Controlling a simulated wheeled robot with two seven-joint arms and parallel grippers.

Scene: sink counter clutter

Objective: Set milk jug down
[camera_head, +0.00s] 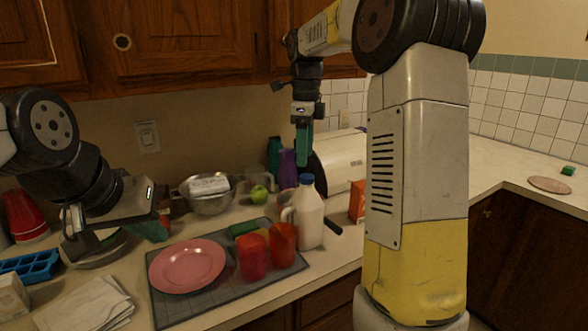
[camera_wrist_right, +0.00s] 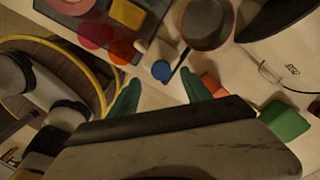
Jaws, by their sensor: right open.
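The milk jug (camera_head: 309,220), white with a blue cap, stands upright on the counter at the right edge of the grey mat (camera_head: 185,312). Whether its base overlaps the mat is unclear. My right gripper (camera_head: 303,145) hangs above and behind it in the head view, apart from it. In the right wrist view the green fingers of my right gripper (camera_wrist_right: 160,92) are spread and empty, with the jug's blue cap (camera_wrist_right: 161,70) seen beyond the gap. My left gripper (camera_head: 150,230) is over the counter at the left; its jaw opening is not clear.
A pink plate (camera_head: 187,265), an orange cup (camera_head: 282,243) and a red cup (camera_head: 253,257) sit on the mat, close left of the jug. A metal bowl (camera_head: 208,198), green apple (camera_head: 259,193) and white toaster (camera_head: 342,160) stand behind. The right counter is mostly clear.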

